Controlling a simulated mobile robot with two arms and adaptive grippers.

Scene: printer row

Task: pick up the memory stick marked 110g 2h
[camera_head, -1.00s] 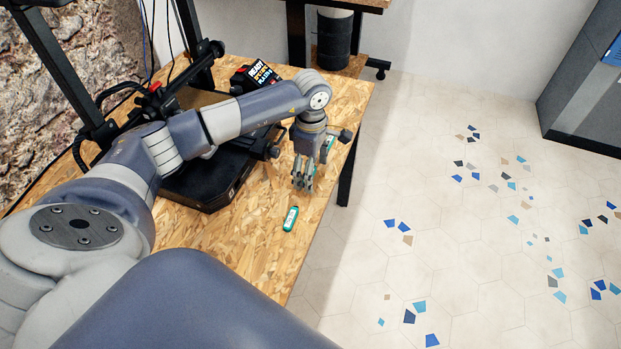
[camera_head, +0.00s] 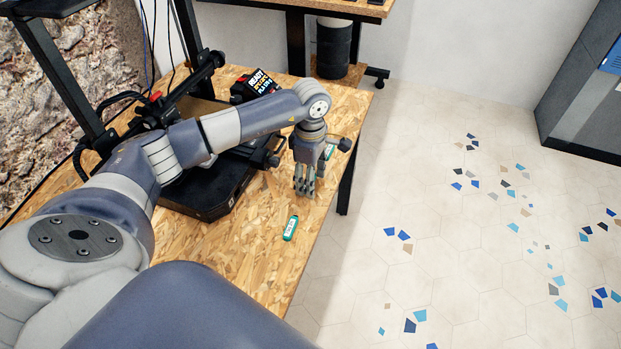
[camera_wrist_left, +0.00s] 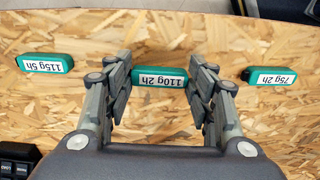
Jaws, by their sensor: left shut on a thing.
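The memory stick marked 110g 2h (camera_wrist_left: 160,78) is teal with a white label and lies between the fingertips of my left gripper (camera_wrist_left: 160,84) in the left wrist view. The fingers are shut on its two ends. In the head view my left gripper (camera_head: 305,190) points down at the wooden table, and the stick in it is hidden there. My right gripper is not in view.
A stick marked 115g 5h (camera_wrist_left: 45,63) and one marked 75g 2h (camera_wrist_left: 268,77) lie on either side. A green stick (camera_head: 291,228) lies nearer on the wooden table (camera_head: 262,255). A black printer (camera_head: 212,190) stands left of my gripper.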

